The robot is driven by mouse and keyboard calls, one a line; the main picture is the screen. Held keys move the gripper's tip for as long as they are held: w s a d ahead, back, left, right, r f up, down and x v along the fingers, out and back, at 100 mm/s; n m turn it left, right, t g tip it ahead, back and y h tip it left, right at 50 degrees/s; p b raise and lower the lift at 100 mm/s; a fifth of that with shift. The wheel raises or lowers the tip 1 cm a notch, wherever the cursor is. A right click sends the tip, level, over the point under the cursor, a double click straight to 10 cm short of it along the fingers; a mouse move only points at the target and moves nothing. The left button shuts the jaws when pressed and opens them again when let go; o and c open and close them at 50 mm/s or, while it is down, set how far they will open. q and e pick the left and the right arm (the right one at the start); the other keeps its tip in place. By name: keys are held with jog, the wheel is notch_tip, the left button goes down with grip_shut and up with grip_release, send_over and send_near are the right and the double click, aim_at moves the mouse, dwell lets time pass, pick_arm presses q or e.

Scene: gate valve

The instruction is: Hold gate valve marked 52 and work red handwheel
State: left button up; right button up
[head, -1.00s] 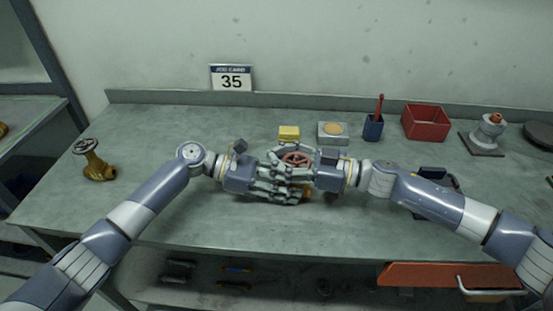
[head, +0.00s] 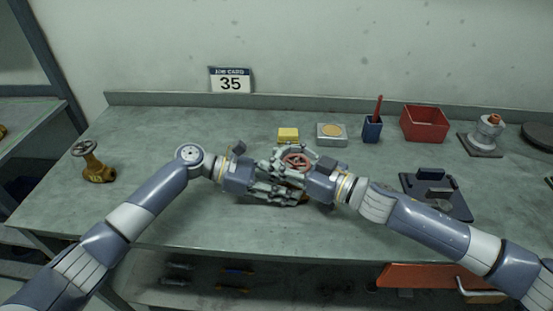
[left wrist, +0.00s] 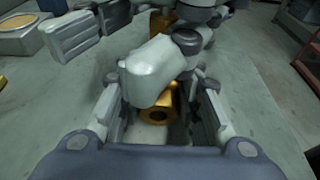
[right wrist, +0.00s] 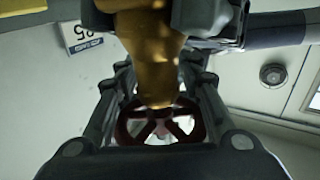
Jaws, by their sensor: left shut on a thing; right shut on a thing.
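A brass gate valve with a red handwheel (head: 297,160) is between my two hands at the middle of the bench.
Another brass valve (head: 92,163) stands at the left. A yellow block (head: 288,134), grey box (head: 332,135), blue cup (head: 372,129), red bin (head: 424,124) and dark fixture (head: 437,194) are also on the bench. Its front left is clear.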

aim_at(290, 156)
jog(key=m+t+h, duration=0.3)
jog(key=t+h, duration=0.1)
jog(key=w+m+t+h, duration=0.1)
jog(key=m+t, duration=0.1)
jog(key=shift+d+m+h, duration=0.3)
jog(key=shift+d+h, duration=0.1)
jog(key=shift+w+d+m+t+h, duration=0.2)
jog(key=shift+m+t+h, duration=0.25)
jog(key=shift+m+h, duration=0.35)
jog(key=shift+w+d+m+t+h, duration=0.1)
jog(key=shift+d+m+t+h, duration=0.25)
jog(key=shift+h, duration=0.65)
jog(key=shift+w+d+m+t+h, duration=0.15)
jog(key=shift+m+t+h, duration=0.35)
jog(key=shift+m+h, duration=0.35)
jog(key=shift+d+h, duration=0.1)
jog(key=shift+h, duration=0.25)
jog(key=o, duration=1.3)
jog(key=shift+d, duration=0.1)
jog(key=shift+c, duration=0.2)
jog(key=v, duration=1.2)
